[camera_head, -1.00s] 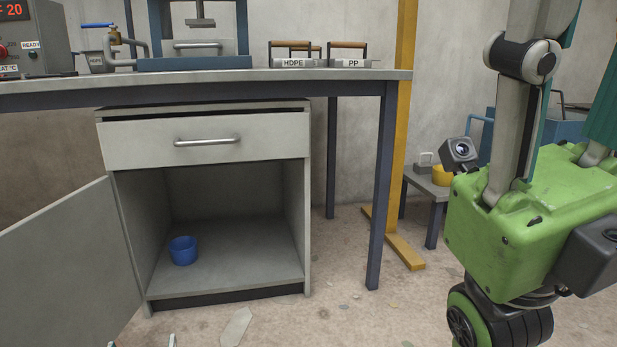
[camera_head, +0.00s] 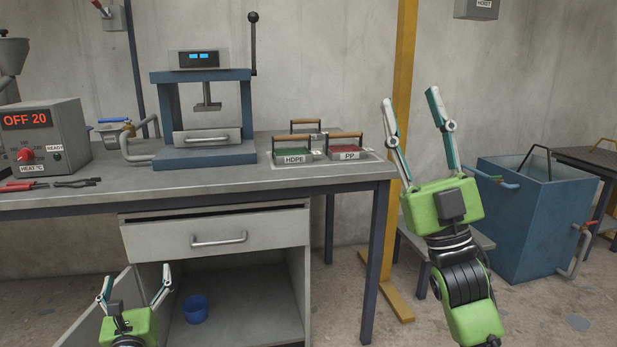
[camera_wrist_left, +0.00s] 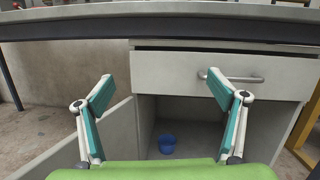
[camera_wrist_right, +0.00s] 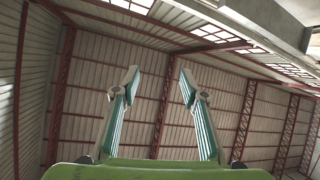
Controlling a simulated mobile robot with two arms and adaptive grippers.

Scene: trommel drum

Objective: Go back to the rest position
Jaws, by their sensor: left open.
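My left gripper (camera_head: 135,292) is low at the bottom left of the head view, in front of the open cabinet. Its fingers are spread and empty, and the left wrist view shows the gap between them (camera_wrist_left: 160,98). My right gripper (camera_head: 412,98) points up on the right of the head view, right of the workbench and in front of the yellow post. Its fingers are apart with nothing between them, as the right wrist view (camera_wrist_right: 158,85) also shows against the roof.
The workbench (camera_head: 240,184) carries a press (camera_head: 203,118), a heater box (camera_head: 42,138) and handled HDPE and PP trays. Under it, a cabinet (camera_head: 214,234) has its door open and a blue cup (camera_head: 195,309) inside. A blue tank (camera_head: 535,220) stands right.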

